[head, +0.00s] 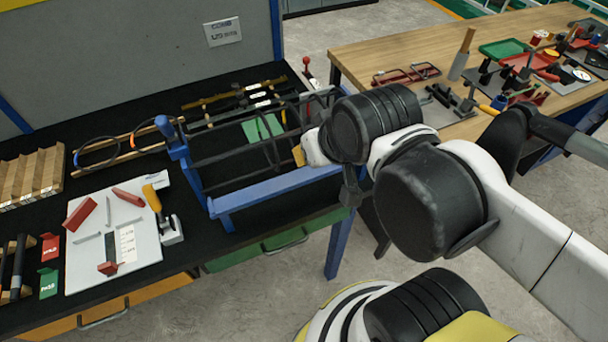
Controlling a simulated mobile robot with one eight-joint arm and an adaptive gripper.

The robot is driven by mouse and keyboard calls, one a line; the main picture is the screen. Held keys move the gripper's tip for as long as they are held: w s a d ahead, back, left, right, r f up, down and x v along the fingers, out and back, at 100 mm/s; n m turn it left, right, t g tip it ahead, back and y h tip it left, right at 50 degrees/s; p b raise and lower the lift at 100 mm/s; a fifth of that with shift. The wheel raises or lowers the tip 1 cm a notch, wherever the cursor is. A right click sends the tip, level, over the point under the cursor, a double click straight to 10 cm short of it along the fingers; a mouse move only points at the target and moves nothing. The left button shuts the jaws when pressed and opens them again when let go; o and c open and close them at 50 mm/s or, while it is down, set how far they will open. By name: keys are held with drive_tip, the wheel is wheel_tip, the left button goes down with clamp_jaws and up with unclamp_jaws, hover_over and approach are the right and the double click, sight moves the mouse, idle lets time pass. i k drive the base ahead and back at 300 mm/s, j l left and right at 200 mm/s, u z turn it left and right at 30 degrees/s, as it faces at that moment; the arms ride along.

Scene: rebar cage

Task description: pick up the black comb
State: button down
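I cannot make out the black comb with certainty. A dark upright strip (110,246) stands on the white board (83,268) at the left, beside a white marked strip, but I cannot tell whether it is a comb. My arm reaches in from the right, and its wrist is over the right end of the rebar cage (225,156). My gripper's fingers cannot be made out behind the wrist, so I cannot see whether they hold anything.
The cage stands in a blue frame (275,189) on a black bench. A yellow-handled clamp (153,198) is by the board. A wooden rack (32,178) is at the far left. A wooden table (400,55) with many tools is at the back right.

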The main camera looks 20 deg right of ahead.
sight(239, 94)
drive_tip(key=i+l+u, duration=0.1)
drive_tip(key=u, duration=0.35)
drive_tip(key=i+l+u, duration=0.1)
drive_tip(key=u, duration=0.3)
drive_tip(key=l+u, duration=0.3)
drive_tip(key=u, duration=0.15)
drive_tip(key=l+u, duration=0.2)
drive_tip(key=u, duration=0.2)
drive_tip(key=i+l, duration=0.05)
